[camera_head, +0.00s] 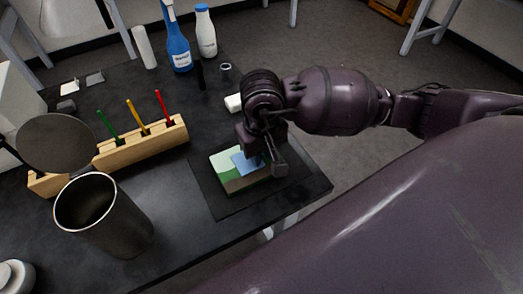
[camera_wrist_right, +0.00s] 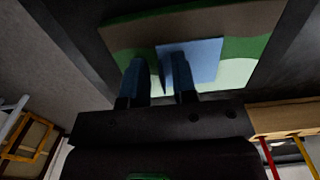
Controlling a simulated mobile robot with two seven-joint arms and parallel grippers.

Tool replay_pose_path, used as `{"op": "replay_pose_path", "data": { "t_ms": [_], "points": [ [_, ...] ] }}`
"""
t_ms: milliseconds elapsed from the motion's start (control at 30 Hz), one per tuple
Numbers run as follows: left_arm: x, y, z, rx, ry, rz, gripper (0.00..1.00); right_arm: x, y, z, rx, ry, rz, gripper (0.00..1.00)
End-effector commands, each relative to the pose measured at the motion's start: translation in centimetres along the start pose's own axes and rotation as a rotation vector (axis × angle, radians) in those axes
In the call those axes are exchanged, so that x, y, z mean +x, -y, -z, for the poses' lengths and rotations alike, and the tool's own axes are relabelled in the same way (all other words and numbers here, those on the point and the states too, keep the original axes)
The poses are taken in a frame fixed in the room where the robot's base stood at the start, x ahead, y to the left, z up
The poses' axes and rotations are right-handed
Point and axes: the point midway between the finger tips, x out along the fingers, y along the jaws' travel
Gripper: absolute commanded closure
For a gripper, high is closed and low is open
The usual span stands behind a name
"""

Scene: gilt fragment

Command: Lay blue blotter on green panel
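The panel (camera_head: 229,183) is a small board painted in pale green, darker green and brown, on a dark mat on the table. It also shows in the right wrist view (camera_wrist_right: 135,34). The blue blotter (camera_head: 246,163) is a small blue square that appears flat on the panel, partly covered by my gripper; the right wrist view shows it too (camera_wrist_right: 205,60). My right gripper (camera_head: 266,160) is over the panel at the blotter. In the wrist view its two fingers (camera_wrist_right: 159,62) stand apart, with a gap beside the blotter's near edge. My left gripper is not in view.
The dark mat (camera_head: 217,204) lies near the table's right corner. A wooden rack (camera_head: 160,140) with red, yellow and green sticks stands left of it. A dark metal bin (camera_head: 105,222) is at front left. Blue (camera_head: 178,45) and white (camera_head: 206,35) bottles stand at the back.

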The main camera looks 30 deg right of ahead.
Motion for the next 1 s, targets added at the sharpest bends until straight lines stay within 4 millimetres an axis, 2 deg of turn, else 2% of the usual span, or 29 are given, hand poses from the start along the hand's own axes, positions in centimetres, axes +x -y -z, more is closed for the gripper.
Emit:
{"op": "replay_pose_path", "data": {
  "t_ms": [167, 267, 700, 833, 1000],
  "points": [
    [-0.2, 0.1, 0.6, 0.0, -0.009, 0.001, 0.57, -0.7, 0.0, 0.0, 0.001, -0.003, 0.001, 0.74],
    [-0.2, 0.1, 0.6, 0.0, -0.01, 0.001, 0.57, -2.1, 0.0, 0.1, 0.0, -0.005, 0.0, 0.74],
    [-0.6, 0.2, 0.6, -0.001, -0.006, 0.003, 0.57, -10.2, 0.0, 0.1, -0.001, -0.004, -0.001, 0.74],
    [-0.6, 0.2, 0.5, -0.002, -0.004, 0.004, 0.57, -11.5, 0.0, 0.1, 0.0, -0.003, 0.0, 0.74],
    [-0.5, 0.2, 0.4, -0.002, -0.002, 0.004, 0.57, -12.3, 0.0, 0.0, 0.0, 0.0, 0.0, 0.74]
  ]
}}
